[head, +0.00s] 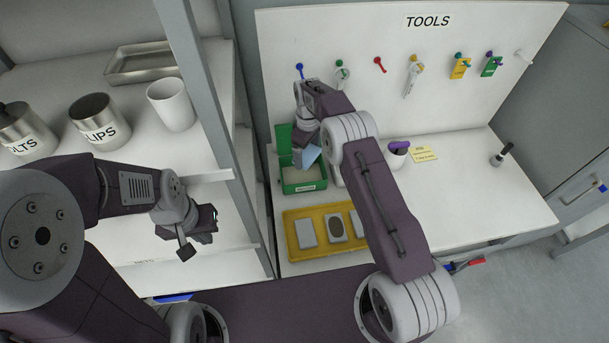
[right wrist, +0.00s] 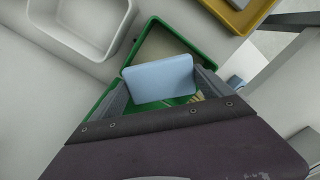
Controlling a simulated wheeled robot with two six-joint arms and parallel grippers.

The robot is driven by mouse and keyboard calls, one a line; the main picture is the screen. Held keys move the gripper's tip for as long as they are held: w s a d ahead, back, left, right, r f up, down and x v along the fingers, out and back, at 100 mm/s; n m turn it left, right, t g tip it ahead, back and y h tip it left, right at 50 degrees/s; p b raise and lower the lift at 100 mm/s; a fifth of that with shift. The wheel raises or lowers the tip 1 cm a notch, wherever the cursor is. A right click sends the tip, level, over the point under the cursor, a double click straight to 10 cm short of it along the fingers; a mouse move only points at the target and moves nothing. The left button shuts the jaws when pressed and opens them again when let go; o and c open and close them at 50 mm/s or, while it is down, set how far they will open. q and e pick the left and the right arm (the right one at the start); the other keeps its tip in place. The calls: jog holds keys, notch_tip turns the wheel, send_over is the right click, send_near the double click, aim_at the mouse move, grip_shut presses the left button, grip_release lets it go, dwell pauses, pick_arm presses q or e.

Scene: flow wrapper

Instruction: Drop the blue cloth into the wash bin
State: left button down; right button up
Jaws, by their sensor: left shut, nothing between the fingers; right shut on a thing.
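The blue cloth (head: 309,155) is a pale blue flat pad; it also shows in the right wrist view (right wrist: 160,80). My right gripper (head: 304,148) is shut on it and holds it over the green bin (head: 304,188). In the right wrist view the green bin (right wrist: 196,47) lies behind and below the cloth, apart from it as far as I can tell. A white open tub (right wrist: 128,18) stands beside the green bin; my right arm mostly hides it in the head view. I cannot read which is the wash bin. My left gripper (head: 187,252) is shut and empty by the shelf.
A yellow tray (head: 290,252) with several grey pads lies in front of the green bin. A tool board (head: 430,45) stands behind the bench. The shelf at left holds metal cups (head: 100,120) and a white cup (head: 172,104). The bench's right part (head: 460,200) is mostly clear.

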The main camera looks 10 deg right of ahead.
jog(key=o, duration=1.2)
jog(key=shift+r, duration=0.25)
notch_tip(320, 180, up, 9)
jog(key=shift+f+b, duration=0.2)
jog(key=shift+b, duration=0.3)
